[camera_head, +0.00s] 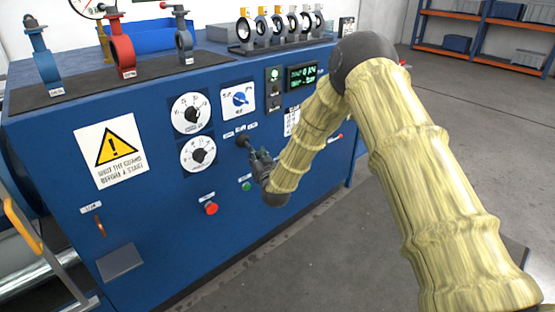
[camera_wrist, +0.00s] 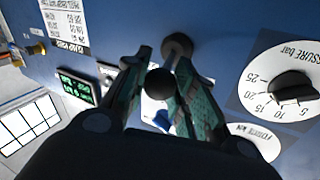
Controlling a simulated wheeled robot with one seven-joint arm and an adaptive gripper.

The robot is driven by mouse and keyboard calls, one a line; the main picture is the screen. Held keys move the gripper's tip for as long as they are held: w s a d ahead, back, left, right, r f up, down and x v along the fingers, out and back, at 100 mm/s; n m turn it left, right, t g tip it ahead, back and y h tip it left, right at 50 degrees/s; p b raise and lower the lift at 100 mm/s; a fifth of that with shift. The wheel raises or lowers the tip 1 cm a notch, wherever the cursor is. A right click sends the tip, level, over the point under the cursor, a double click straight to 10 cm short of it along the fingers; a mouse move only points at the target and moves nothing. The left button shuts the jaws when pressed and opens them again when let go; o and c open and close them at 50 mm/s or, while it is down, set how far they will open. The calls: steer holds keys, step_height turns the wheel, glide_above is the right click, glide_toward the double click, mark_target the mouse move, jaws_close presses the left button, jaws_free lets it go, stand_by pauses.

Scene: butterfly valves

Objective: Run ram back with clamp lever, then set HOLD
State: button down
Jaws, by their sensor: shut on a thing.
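The clamp lever is a dark lever with a black ball knob; its dark end (camera_head: 242,140) shows at the panel in the head view. In the wrist view the ball (camera_wrist: 160,83) sits between the fingers of my gripper (camera_wrist: 162,72), which is shut on it. My gripper (camera_head: 254,153) is close to the blue panel in the head view and partly hidden by my arm. A blue selector knob (camera_head: 239,98) sits on a white plate above the lever; its lettering is too small to read. In the wrist view the selector (camera_wrist: 162,122) is partly hidden behind my fingers.
A force dial (camera_head: 190,112) and a pressure dial (camera_head: 198,155) are left of my gripper. A green-lit display (camera_head: 302,76) is upper right. A red button (camera_head: 211,208) and a green button (camera_head: 246,186) are below. Several valves (camera_head: 121,50) stand on top.

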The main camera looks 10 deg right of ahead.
steer(key=shift+w+d+n+y, duration=0.15)
steer(key=shift+d+n+y, duration=0.35)
steer(key=shift+y, duration=0.3)
steer(key=shift+w+d+n+g+y+b, duration=0.2)
steer(key=shift+d+n+y+b, duration=0.15)
steer(key=shift+y, duration=0.25)
steer(key=shift+w+d+n+g+y+b, duration=0.1)
steer(key=shift+d+n+g+y+b, duration=0.1)
steer(key=shift+n+y, duration=0.35)
steer(key=c, duration=1.1)
jaws_free()
steer(key=shift+d, duration=0.1)
steer(key=v, duration=1.2)
